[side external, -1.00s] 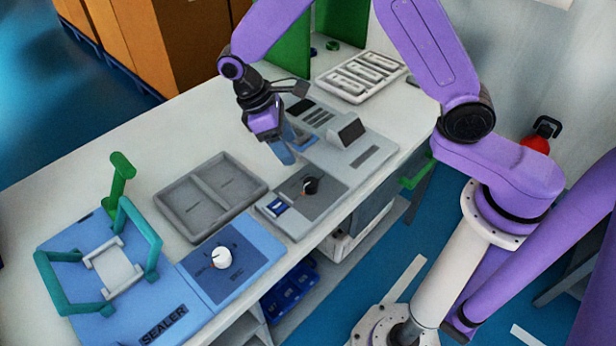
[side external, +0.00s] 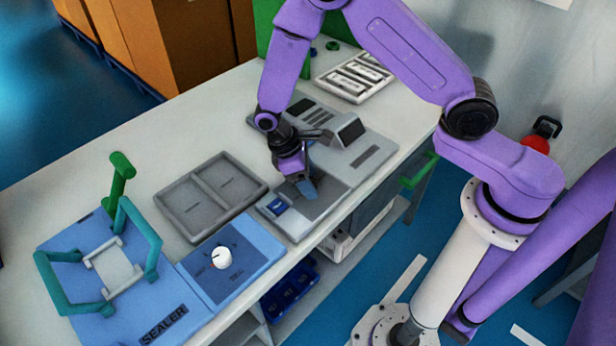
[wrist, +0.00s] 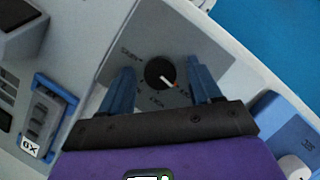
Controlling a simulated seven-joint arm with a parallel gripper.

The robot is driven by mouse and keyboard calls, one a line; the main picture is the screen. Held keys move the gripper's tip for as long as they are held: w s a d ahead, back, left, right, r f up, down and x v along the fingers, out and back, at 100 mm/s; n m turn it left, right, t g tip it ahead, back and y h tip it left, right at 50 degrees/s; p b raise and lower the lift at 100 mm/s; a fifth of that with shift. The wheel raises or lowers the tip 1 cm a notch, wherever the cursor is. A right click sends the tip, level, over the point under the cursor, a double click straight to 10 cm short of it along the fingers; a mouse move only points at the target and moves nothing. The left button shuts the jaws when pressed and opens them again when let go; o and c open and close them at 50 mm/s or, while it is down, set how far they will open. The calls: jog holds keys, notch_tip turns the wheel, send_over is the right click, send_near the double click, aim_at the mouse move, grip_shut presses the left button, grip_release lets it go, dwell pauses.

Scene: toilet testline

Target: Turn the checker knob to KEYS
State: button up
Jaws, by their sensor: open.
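The checker knob (wrist: 160,72) is black with a pale pointer line, set in a dark grey panel with small lettering around it. In the wrist view its pointer aims to the lower right. My gripper (wrist: 163,82) is open, with one blue finger on each side of the knob and visible gaps between. In the side view my gripper (side external: 309,193) is low over the checker (side external: 297,232) and hides the knob. I cannot tell whether the fingertips touch the panel.
The blue sealer (side external: 190,310) with a white knob (side external: 221,257) and green frame stands at the left. A grey two-part tray (side external: 208,233) lies beside the checker. A raised screen (side external: 349,131) stands behind my gripper. A white tray (side external: 352,78) is at the back.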

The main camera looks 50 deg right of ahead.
jog(key=c, duration=1)
